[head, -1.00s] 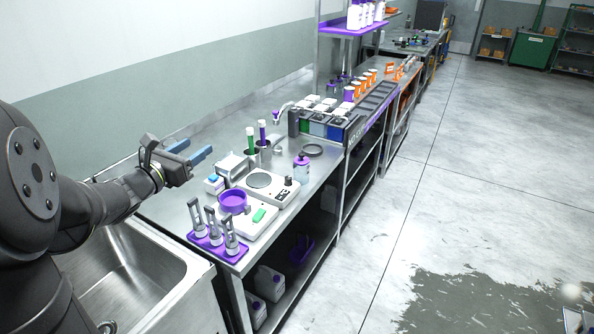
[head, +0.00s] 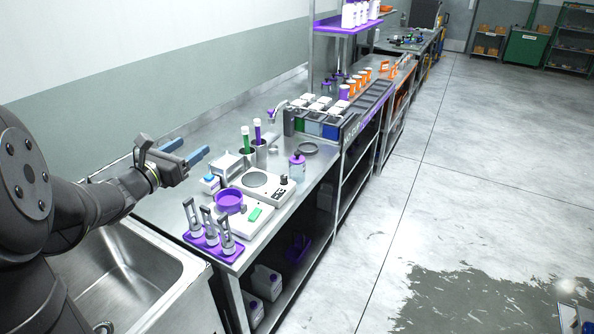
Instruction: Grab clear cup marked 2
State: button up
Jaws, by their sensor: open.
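Three small clear cups stand in a row in a purple rack (head: 232,252) at the near end of the steel bench. They are a left cup (head: 196,230), a middle cup (head: 211,237) and a right cup (head: 228,246), each with a grey upright piece above it. Their markings are too small to read, so I cannot tell which is number 2. My gripper (head: 189,151) is open and empty, with blue-tipped fingers pointing right. It is above the bench, up and to the left of the rack and apart from it.
A scale with a purple bowl (head: 230,202) stands right behind the rack. Beyond it are a hotplate (head: 256,181), a purple-capped bottle (head: 297,167) and a metal beaker (head: 260,154) with a purple-topped tube. A sink (head: 127,285) lies to the near left.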

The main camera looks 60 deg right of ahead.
jog(key=shift+o, duration=0.8)
jog(key=shift+d, duration=0.1)
jog(key=n+g+y, duration=0.1)
jog(key=n+y, duration=1.1)
jog(key=n, duration=2.3)
send_near(295, 160)
jog(key=x, duration=0.7)
jog(key=shift+s+d, duration=0.15)
jog(key=shift+d, duration=0.1)
jog(key=shift+a+x, duration=0.1)
jog(key=shift+x, duration=1.25)
jog(key=shift+a+x, duration=0.15)
jog(key=shift+x, duration=1.15)
jog(key=shift+f, duration=0.15)
